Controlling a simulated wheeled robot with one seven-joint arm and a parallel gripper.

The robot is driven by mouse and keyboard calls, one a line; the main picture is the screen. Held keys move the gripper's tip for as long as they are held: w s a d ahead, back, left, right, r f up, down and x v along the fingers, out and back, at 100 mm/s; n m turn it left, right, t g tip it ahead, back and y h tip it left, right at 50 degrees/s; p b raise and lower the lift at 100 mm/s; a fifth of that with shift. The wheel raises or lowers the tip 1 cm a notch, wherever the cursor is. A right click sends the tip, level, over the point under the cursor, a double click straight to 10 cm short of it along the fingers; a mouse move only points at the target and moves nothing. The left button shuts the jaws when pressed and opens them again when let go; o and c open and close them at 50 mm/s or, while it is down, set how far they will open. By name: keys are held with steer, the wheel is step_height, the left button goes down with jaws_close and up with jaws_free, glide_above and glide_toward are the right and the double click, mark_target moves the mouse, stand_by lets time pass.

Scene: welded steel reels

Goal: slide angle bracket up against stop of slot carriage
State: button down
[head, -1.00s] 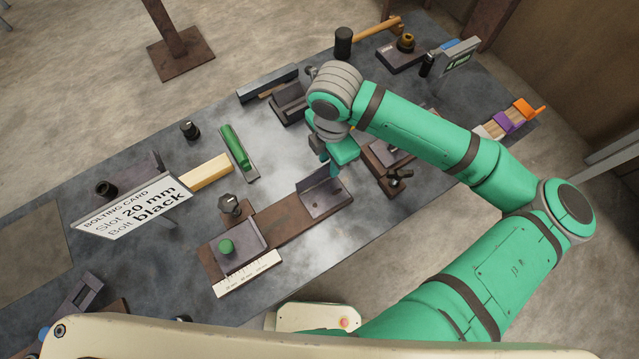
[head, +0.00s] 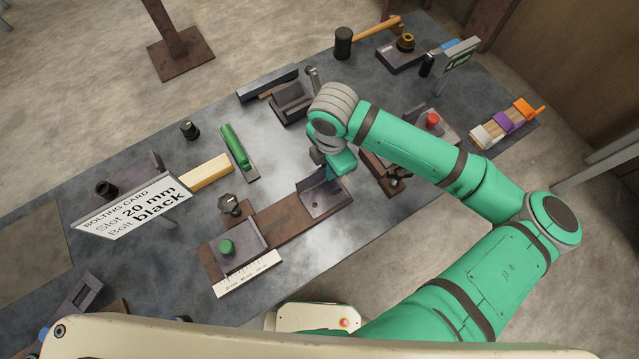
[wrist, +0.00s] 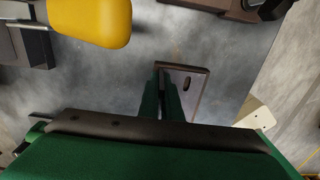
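The angle bracket (head: 324,202) is a dark plate with an upright flange, lying on the right end of a brown rail, the slot carriage (head: 285,221). At the rail's left end is a grey block with a green knob (head: 226,246); I cannot make out which part is the stop. A clear stretch of rail lies between block and bracket. My gripper (head: 331,177) is low at the flange. In the wrist view my green fingers (wrist: 163,88) stand close together on either side of the flange, beside the slotted bracket plate (wrist: 190,88). Whether they press on it is hidden.
A black knob (head: 230,204) and a white scale (head: 247,274) flank the rail's left part. A bolting card (head: 132,208) reads slot 20 mm, bolt black. A yellow bar (head: 206,172) and a green-handled tool (head: 236,147) lie behind. A fixture (head: 375,172) stands right of the bracket.

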mark_target(308, 188)
steer(key=shift+s+a, duration=0.15)
steer(key=shift+a, duration=0.05)
steer(key=shift+s+a, duration=0.65)
steer(key=shift+a, duration=0.25)
steer(key=shift+s+a, duration=0.2)
steer(key=shift+a, duration=0.1)
stand_by(0.5)
steer(key=shift+s+a, duration=0.75)
steer(key=shift+a, duration=0.25)
steer(key=shift+s+a, duration=0.1)
steer(key=shift+a, duration=0.05)
stand_by(0.4)
steer(key=shift+s+a, duration=0.8)
steer(key=shift+a, duration=0.3)
steer(key=shift+s+a, duration=0.25)
steer(key=shift+a, duration=0.1)
steer(key=shift+s+a, duration=0.65)
steer(key=shift+a, duration=0.2)
steer(key=shift+s+a, duration=0.1)
steer(key=shift+a, duration=0.1)
stand_by(0.7)
